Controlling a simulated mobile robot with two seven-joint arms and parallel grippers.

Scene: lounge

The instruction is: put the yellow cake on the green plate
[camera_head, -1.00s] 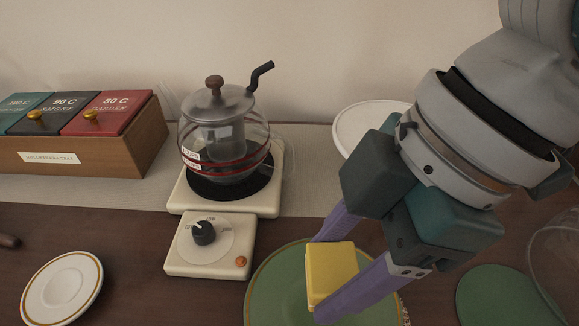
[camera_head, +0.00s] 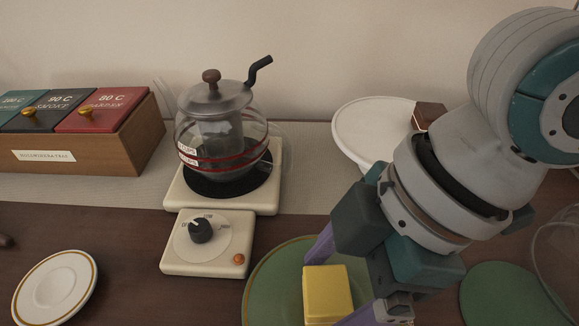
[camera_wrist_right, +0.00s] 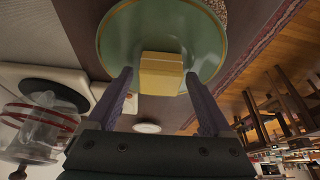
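The yellow cake (camera_head: 328,293) is a small block over the near part of the green plate (camera_head: 268,290). In the right wrist view the cake (camera_wrist_right: 161,74) is between the two purple fingers of my right gripper (camera_wrist_right: 160,74), in front of the green plate (camera_wrist_right: 118,50). Narrow gaps show on both sides of the cake, so the fingers look open around it. In the head view my right gripper (camera_head: 338,280) is partly hidden by the cake and its own wrist. Whether the cake's underside touches the plate is hidden. My left gripper is not in view.
A glass kettle (camera_head: 222,130) stands on a cream heater (camera_head: 208,245) left of the plate. A white stand (camera_head: 365,125) with a brown block (camera_head: 429,116) is behind my right arm. A white saucer (camera_head: 57,288), tea box (camera_head: 80,155) and green disc (camera_head: 500,295) lie around.

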